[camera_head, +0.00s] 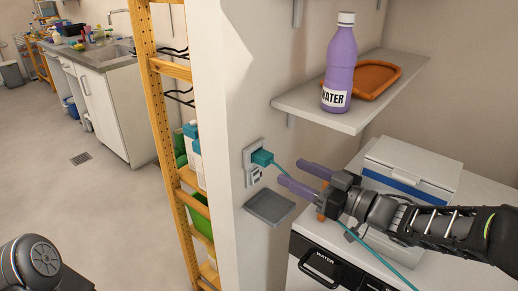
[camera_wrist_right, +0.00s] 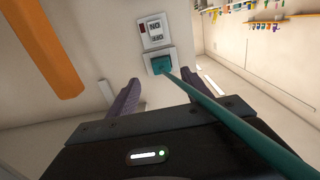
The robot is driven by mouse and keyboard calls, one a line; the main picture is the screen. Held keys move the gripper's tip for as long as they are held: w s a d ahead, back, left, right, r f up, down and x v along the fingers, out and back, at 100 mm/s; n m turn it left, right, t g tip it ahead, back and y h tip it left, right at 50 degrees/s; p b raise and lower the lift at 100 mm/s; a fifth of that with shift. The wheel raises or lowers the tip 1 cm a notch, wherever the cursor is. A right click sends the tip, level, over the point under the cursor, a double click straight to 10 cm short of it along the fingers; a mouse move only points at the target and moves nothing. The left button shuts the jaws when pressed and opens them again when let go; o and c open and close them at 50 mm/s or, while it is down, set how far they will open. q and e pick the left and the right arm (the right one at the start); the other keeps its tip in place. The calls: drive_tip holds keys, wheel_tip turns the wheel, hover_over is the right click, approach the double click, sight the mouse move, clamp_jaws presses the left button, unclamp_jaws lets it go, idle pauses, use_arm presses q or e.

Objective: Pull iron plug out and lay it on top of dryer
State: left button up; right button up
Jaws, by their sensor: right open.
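The teal iron plug (camera_head: 262,158) sits in a white wall outlet (camera_head: 249,152), with its teal cord (camera_head: 283,171) running right past my right gripper. In the right wrist view the plug (camera_wrist_right: 161,65) lies ahead, between the lines of the two purple fingers. My right gripper (camera_head: 290,172) is open and empty, its fingertips pointing at the plug and apart from it. My left gripper is out of view.
A grey wall tray (camera_head: 269,207) is just below the outlet. A shelf (camera_head: 345,118) above holds a purple water bottle (camera_head: 339,66) and an orange tray (camera_head: 377,79). A white box with a blue band (camera_head: 412,169) stands on the machine. A wooden rack (camera_head: 166,120) is left.

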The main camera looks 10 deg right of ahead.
sight(270, 161)
drive_tip(key=shift+s+r, duration=0.1)
drive_tip(key=shift+s, duration=0.15)
drive_tip(key=shift+w+a, duration=0.1)
drive_tip(key=shift+w, duration=0.05)
drive_tip(key=b+x, duration=0.2)
drive_tip(key=x, duration=0.5)
drive_tip(key=shift+w+a, duration=0.55)
drive_tip(key=shift+w, duration=0.1)
drive_tip(key=shift+p, duration=0.3)
idle(0.7)
clamp_jaws()
idle(0.7)
